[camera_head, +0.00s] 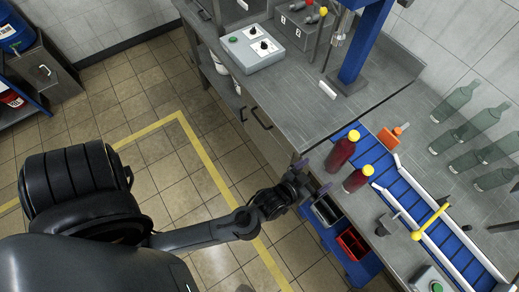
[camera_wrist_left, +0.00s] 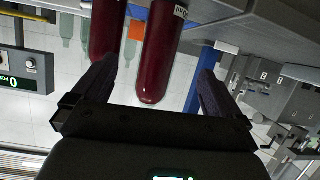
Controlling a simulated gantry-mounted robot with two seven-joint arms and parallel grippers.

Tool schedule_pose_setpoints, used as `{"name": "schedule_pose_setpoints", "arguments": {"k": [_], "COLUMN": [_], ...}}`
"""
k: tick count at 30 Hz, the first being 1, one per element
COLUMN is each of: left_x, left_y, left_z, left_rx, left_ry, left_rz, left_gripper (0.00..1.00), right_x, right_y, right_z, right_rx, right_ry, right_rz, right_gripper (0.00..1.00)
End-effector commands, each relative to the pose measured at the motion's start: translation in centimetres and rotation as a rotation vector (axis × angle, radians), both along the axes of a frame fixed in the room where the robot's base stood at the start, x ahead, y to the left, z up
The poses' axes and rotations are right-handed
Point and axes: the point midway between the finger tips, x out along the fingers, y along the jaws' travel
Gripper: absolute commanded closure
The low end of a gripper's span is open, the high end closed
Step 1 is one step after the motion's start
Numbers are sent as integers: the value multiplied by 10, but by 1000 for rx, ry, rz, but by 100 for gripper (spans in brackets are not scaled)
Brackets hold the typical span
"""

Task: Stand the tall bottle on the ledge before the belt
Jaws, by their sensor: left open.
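Two dark red bottles with yellow caps stand by the near end of the blue belt (camera_head: 408,196). The farther bottle (camera_head: 341,153) looks the taller; the other bottle (camera_head: 356,180) is nearer and to its right. My left gripper (camera_head: 312,178) is open and empty, just left of the bottles at the bench edge. In the left wrist view, one red bottle (camera_wrist_left: 160,50) shows between the spread fingers (camera_wrist_left: 155,88), and the other (camera_wrist_left: 105,30) is partly covered by the left finger. I cannot tell whether either bottle is touched. The ledge is not clearly distinguishable. My right gripper is not in view.
White rails and a yellow bar (camera_head: 431,222) border or cross the belt. An orange item (camera_head: 391,136) lies behind it. Clear green bottles (camera_head: 455,137) stand farther right. A blue column (camera_head: 364,45) rises behind.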

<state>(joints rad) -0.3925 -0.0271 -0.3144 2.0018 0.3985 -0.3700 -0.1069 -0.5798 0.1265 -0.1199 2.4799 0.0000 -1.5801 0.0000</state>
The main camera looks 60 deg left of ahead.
Motion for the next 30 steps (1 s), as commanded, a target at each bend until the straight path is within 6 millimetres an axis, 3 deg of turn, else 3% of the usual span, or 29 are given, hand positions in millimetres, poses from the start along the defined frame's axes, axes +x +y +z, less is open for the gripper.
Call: {"name": "schedule_pose_setpoints", "arguments": {"k": [7, 15, 21, 30], "left_x": [-72, -153, -177, -179], "left_y": [17, 42, 51, 52], "left_z": [-8, 2, 9, 9], "left_rx": [-5, 84, 120, 123], "left_ry": [438, 789, 888, 897], "left_rz": [-161, -234, -241, -241], "left_gripper": [0, 0, 0, 0], "right_x": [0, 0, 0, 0], "right_y": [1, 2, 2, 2], "right_z": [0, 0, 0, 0], "right_rx": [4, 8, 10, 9], "right_ry": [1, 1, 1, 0], "right_rz": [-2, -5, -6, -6], "right_gripper": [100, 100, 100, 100]}}
